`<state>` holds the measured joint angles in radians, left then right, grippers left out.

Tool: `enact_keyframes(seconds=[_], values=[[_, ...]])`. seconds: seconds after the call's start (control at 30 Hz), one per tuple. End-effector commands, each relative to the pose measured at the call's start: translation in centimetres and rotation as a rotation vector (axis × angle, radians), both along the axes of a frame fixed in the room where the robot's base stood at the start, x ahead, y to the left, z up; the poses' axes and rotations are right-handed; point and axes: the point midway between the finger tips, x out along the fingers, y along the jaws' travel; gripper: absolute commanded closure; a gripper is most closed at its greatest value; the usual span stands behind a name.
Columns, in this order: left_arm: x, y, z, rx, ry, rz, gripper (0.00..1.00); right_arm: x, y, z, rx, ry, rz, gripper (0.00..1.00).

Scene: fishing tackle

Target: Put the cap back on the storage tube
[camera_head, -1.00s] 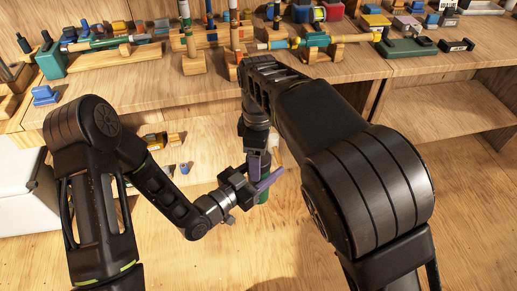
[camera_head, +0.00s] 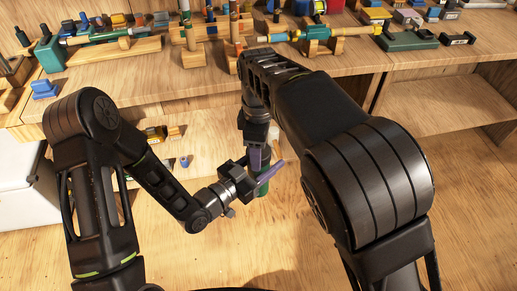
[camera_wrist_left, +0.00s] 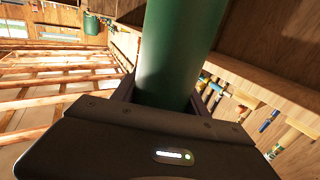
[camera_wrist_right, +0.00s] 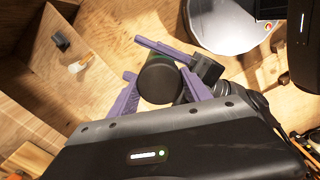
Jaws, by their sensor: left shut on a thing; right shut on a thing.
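The green storage tube (camera_wrist_left: 178,50) stands large between the fingers of my left gripper in the left wrist view. In the head view only a short green part of the tube (camera_head: 263,187) shows by the purple fingers of my left gripper (camera_head: 263,176), which is shut on it. My right gripper (camera_wrist_right: 160,88) is shut on the dark round cap (camera_wrist_right: 160,80), seen from its end between the purple fingers. In the head view the right gripper (camera_head: 257,157) is just above the left one, partly hidden by my right arm. Whether the cap touches the tube cannot be told.
A wooden bench (camera_head: 160,82) at the back carries racks, rods and small boxes. A green holder (camera_head: 50,55) stands at its left and another green block (camera_head: 408,41) at its right. A lower shelf (camera_head: 205,125) holds small items. The wooden floor below the grippers is clear.

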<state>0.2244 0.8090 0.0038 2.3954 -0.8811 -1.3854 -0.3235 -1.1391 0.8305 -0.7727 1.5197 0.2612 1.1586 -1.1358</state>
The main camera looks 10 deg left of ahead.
Motion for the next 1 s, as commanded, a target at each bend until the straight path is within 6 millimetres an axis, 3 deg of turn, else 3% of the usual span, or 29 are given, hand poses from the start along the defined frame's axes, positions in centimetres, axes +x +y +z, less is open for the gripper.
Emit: enact_keyframes(seconds=[0.2,0.33,0.8,0.9,1.0], values=[[-0.02,-0.04,0.07,-0.001,-0.002,-0.001,1.0,0.06,-0.02,0.03,0.0,-0.002,-0.031,0.92],[-0.02,-0.04,0.07,-0.001,-0.002,-0.001,1.0,0.08,-0.03,0.03,0.001,-0.002,-0.184,0.92],[-0.03,-0.05,0.06,-0.001,-0.001,-0.002,1.0,0.08,0.0,-0.03,-0.001,-0.001,-1.349,0.92],[-0.04,-0.06,0.06,-0.001,-0.001,-0.002,1.0,0.09,-0.01,-0.04,-0.001,0.0,-1.552,0.92],[-0.04,-0.06,0.06,-0.001,-0.001,-0.002,1.0,0.09,-0.01,-0.04,-0.001,0.0,-1.569,0.92]])
